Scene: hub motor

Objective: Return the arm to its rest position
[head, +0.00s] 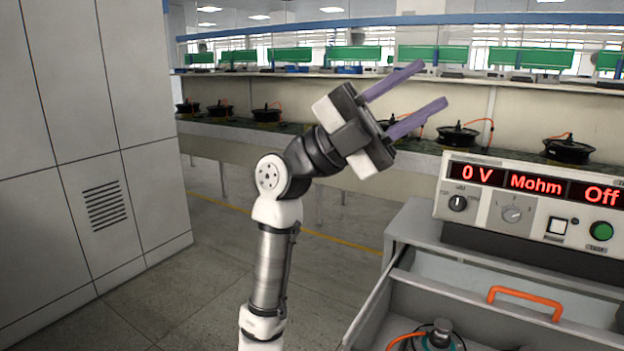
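My gripper (413,105) is raised in the air near the middle of the head view, pointing up and to the right. Its two purple fingers are spread apart with nothing between them. My arm stands upright below it, bent at the joint behind the gripper. The gripper touches nothing that I can see. It appears in front of the far workbench and above and left of the tester.
A tester (530,205) showing "0 V", "Mohm" and "Off" stands at right on a grey cabinet. Below it an open drawer (470,307) with an orange handle (525,298) holds a motor (438,337). Several hub motors (569,150) line the far bench. Grey cabinets (80,150) stand left.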

